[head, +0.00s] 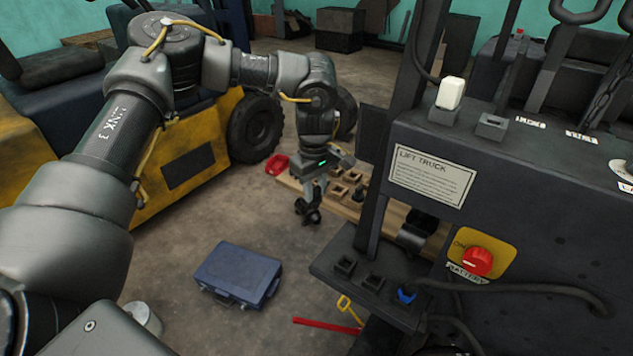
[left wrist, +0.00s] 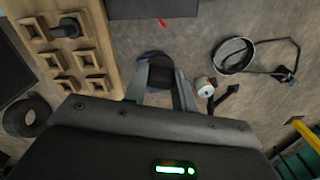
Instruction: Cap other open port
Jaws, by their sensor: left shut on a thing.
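My left gripper (head: 308,213) is pointed down above the floor, left of the forklift's dark ledge (head: 325,262). It is shut on a small dark part, which shows between the fingers in the left wrist view (left wrist: 160,80); its exact shape is hard to tell. On the ledge are two square black ports, one farther left (head: 345,265) and one beside it (head: 373,281). A blue connector (head: 405,294) with a cable sits to their right. On the upper panel, a square port (head: 491,124) looks open; beside it stands a white piece (head: 451,94). My right gripper is not in view.
A wooden rack (head: 398,212) with several square sockets stands behind the ledge; it also shows in the left wrist view (left wrist: 97,20). A blue case (head: 240,272), a red bar (head: 325,326) and a red tray (head: 277,164) lie on the floor. A red battery knob (head: 477,262) protrudes from the panel.

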